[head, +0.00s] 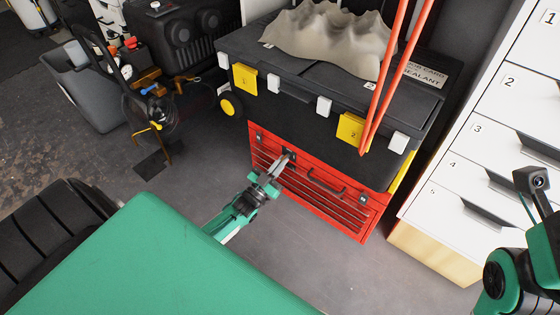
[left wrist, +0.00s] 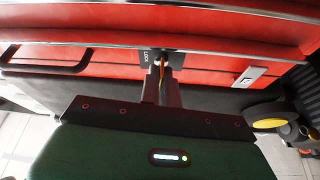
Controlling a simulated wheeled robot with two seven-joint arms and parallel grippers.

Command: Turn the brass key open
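The red toolbox (head: 330,205) stands on the floor under a black case. Its lock plate (left wrist: 147,57), marked LOCK, is on the front face, and the plate also shows dark in the head view (head: 289,153). A thin brass-coloured sliver, the key (left wrist: 162,66), shows at the lock between the fingers of my left gripper (left wrist: 162,84). The fingers are close together around it, and they hide most of the key. In the head view my left gripper (head: 279,166) reaches the upper left of the toolbox front. My right gripper is not visible; only part of that arm shows at the right edge.
The black case (head: 300,108) on the toolbox has yellow tags and a grey lumpy piece (head: 325,40) on top. Orange bars (head: 385,90) slant across its front. White numbered drawers (head: 475,150) stand to the right. Grey floor (head: 350,270) lies open before the toolbox.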

